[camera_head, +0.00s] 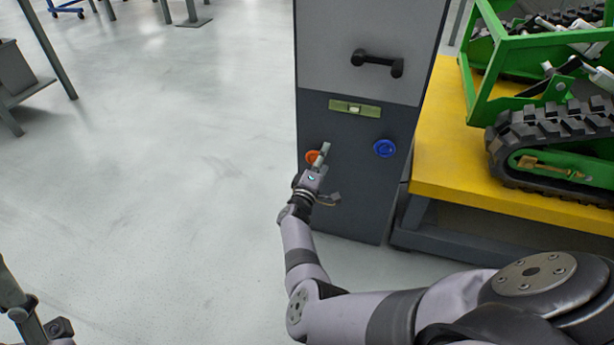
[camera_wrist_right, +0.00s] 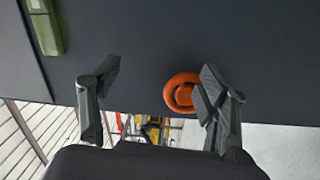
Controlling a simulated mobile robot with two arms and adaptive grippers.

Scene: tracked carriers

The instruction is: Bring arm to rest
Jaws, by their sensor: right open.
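My right arm reaches in from the lower right of the head view. Its gripper (camera_head: 330,174) is open at the front of a dark grey cabinet (camera_head: 350,215), by an orange round button (camera_head: 312,157). In the right wrist view the open jaws (camera_wrist_right: 160,82) hold nothing. The orange button (camera_wrist_right: 181,93) shows beside the right-hand finger, which partly covers it; I cannot tell whether they touch. Part of what looks like my left gripper (camera_head: 35,318) shows at the lower left edge, cut off by the frame.
The cabinet also has a blue round button (camera_head: 384,148), a green panel (camera_head: 355,108) and a black handle (camera_head: 377,63). On the right, a yellow-topped table (camera_head: 455,170) bears a green tracked carrier (camera_head: 555,140). The floor (camera_head: 150,150) left of the cabinet is clear.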

